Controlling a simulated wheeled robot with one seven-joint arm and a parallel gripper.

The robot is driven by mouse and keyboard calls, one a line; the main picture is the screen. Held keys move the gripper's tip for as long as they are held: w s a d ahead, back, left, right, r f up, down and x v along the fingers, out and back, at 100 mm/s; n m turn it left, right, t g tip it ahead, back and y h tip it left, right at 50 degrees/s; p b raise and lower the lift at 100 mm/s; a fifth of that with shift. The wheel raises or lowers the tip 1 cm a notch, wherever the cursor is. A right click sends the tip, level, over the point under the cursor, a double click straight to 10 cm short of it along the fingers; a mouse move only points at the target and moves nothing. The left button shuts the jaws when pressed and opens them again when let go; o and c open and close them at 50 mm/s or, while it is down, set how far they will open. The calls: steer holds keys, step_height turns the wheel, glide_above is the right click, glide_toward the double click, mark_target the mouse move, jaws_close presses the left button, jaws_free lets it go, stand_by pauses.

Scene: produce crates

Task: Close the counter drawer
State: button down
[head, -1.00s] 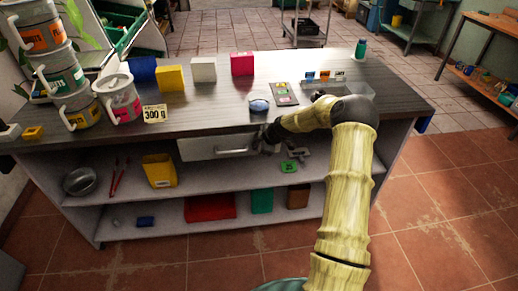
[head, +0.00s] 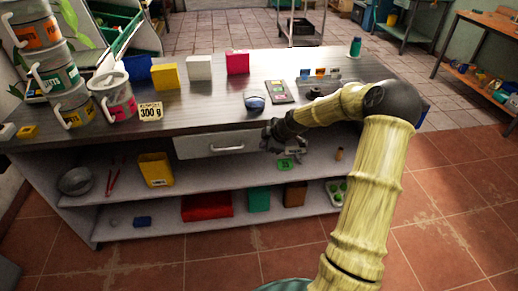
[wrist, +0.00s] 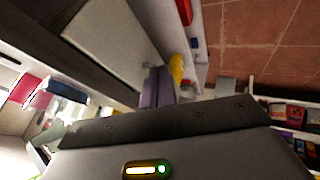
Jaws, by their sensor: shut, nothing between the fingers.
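The counter drawer (head: 200,147) is a pale front with a bar handle (head: 228,149), just under the dark countertop. It looks about flush with the counter edge, though a small gap is hard to tell. My gripper (head: 270,140) is shut and empty at the right end of the drawer front, right of the handle. Whether it touches the front cannot be told. In the wrist view, a pale panel, likely the drawer front (wrist: 112,40), lies close beside my shut fingers (wrist: 155,87).
Shelves below hold a yellow bin (head: 155,169), a red box (head: 207,206) and other items. The tiled floor in front is clear.

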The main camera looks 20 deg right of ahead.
steer(key=shift+v, duration=1.15)
steer(key=shift+d, duration=0.1)
steer(key=s+a+m+g+h, duration=0.2)
steer(key=s+a+m+g, duration=0.15)
steer(key=s+a, duration=0.6)
steer(key=s+a+r+m, duration=0.1)
steer(key=s+r+m, duration=0.1)
steer(key=s+m, duration=0.3)
steer(key=s+a+r+m+h, duration=0.1)
steer(key=s+m, duration=0.5)
steer(key=s, duration=0.7)
steer(key=shift+s+a+r, duration=0.2)
steer(key=shift+a+r, duration=0.45)
steer(key=shift+r, duration=0.05)
steer(key=shift+s+g, duration=0.1)
steer(key=shift+g, duration=0.15)
